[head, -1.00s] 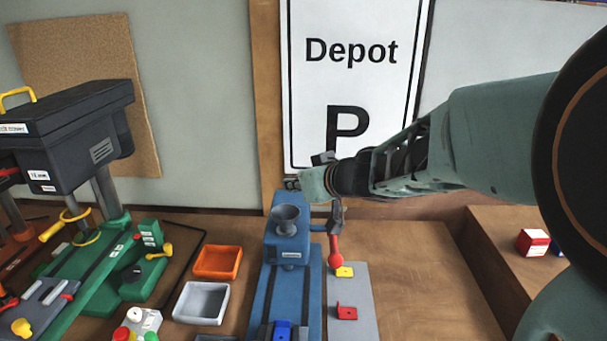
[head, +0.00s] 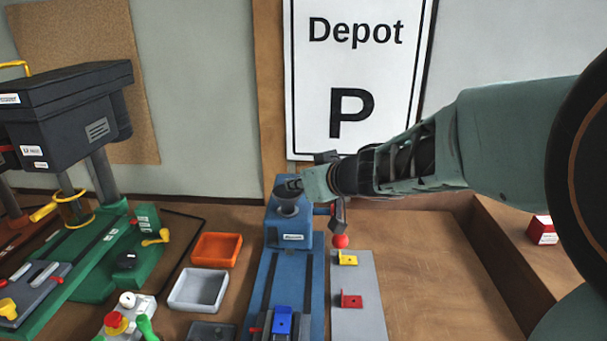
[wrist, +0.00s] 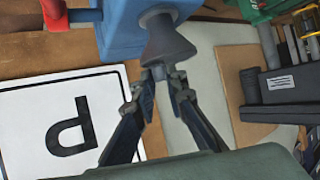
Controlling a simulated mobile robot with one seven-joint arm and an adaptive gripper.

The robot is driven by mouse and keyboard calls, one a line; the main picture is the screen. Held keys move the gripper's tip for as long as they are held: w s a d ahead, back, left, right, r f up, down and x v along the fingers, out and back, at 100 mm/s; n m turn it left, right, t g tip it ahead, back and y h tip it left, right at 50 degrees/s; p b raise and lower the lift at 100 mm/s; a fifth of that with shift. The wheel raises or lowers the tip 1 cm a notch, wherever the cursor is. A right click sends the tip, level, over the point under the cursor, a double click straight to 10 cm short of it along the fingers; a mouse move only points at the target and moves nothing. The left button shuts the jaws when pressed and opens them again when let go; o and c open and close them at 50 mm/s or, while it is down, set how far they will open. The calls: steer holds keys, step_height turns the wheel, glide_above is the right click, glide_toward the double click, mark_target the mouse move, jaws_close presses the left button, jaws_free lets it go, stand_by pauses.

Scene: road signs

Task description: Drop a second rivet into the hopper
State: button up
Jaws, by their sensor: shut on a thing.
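The hopper (head: 288,208) is a grey funnel on top of the blue riveting machine (head: 290,240). In the wrist view the hopper (wrist: 168,42) appears just beyond my fingertips. My gripper (head: 290,187) is at the hopper's mouth, its fingertips overlapping the rim in the head view. In the wrist view my gripper (wrist: 162,74) is nearly closed, with a small grey piece, seemingly the rivet (wrist: 158,72), between the fingertips. The rivet is mostly hidden, and I cannot tell whether it touches the hopper.
A red-knobbed lever (head: 340,241) stands right of the machine, near a grey strip (head: 352,318) with yellow and red brackets. Orange (head: 217,249) and light grey (head: 199,289) trays lie to the left. A green drill press (head: 115,255) stands further left.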

steer(key=o, duration=0.8)
